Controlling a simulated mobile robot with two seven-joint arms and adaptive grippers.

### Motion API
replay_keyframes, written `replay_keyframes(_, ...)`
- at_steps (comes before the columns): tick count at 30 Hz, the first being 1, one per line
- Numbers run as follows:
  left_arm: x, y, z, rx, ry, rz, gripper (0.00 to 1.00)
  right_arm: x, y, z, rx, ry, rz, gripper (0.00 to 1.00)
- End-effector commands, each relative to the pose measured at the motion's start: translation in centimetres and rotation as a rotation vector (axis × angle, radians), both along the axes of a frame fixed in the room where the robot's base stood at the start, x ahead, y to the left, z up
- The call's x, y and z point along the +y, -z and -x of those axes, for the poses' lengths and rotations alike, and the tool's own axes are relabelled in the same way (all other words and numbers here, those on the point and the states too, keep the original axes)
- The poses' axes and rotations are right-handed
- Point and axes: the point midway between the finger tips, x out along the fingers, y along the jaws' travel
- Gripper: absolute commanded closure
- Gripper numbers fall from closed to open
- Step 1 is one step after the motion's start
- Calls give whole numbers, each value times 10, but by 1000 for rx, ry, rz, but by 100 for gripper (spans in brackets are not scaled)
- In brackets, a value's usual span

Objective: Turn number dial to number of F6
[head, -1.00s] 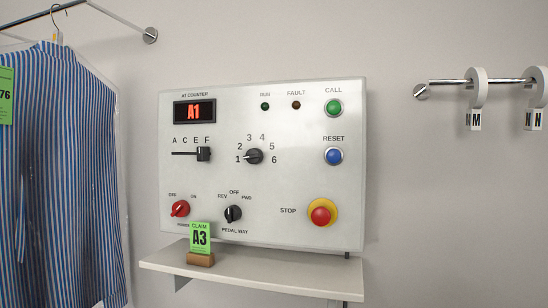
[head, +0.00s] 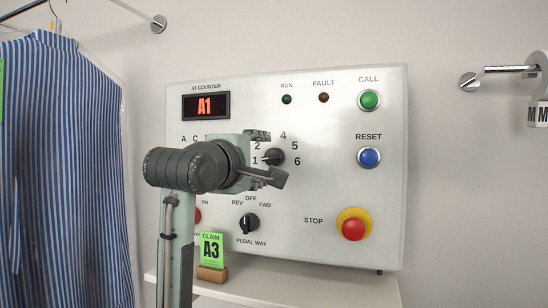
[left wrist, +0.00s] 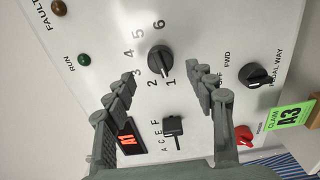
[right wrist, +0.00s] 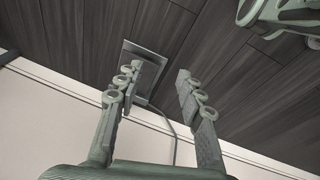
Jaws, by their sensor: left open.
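The number dial (head: 273,157) is a black knob on the white panel, ringed by numbers 1 to 6. Its pointer faces 1. It also shows in the left wrist view (left wrist: 160,59). My left gripper (head: 265,157) is open in front of the panel. Its fingers stand on either side of the dial in the head view; in the left wrist view the dial sits just beyond the fingertips (left wrist: 162,78). I cannot tell whether they touch it. The letter slider (left wrist: 174,126) is at the F end; my arm hides it in the head view. The display (head: 206,106) reads A1.
A green claim tag reading A3 (head: 211,247) stands on the shelf (head: 300,290) below. The pedal switch (head: 249,223), red stop button (head: 353,229), blue reset (head: 369,157) and green call button (head: 369,99) are nearby. My right gripper (right wrist: 157,78) is open and empty, away from the panel.

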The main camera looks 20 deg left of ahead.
Motion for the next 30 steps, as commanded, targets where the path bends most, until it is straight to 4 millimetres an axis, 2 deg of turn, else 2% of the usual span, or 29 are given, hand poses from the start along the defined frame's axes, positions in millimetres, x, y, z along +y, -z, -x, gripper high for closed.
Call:
replay_keyframes(3,0,0,-21,4,-2,-3,45,-1,8,7,8,-10,6,62)
replay_keyframes(9,-1,0,-44,3,-1,-3,45,-5,22,17,25,-22,15,62)
replay_keyframes(20,-1,1,-49,1,-1,-3,46,-9,25,13,19,-24,21,62)
replay_keyframes(30,-1,1,-49,1,-1,-3,88,-8,25,15,24,-22,18,62)
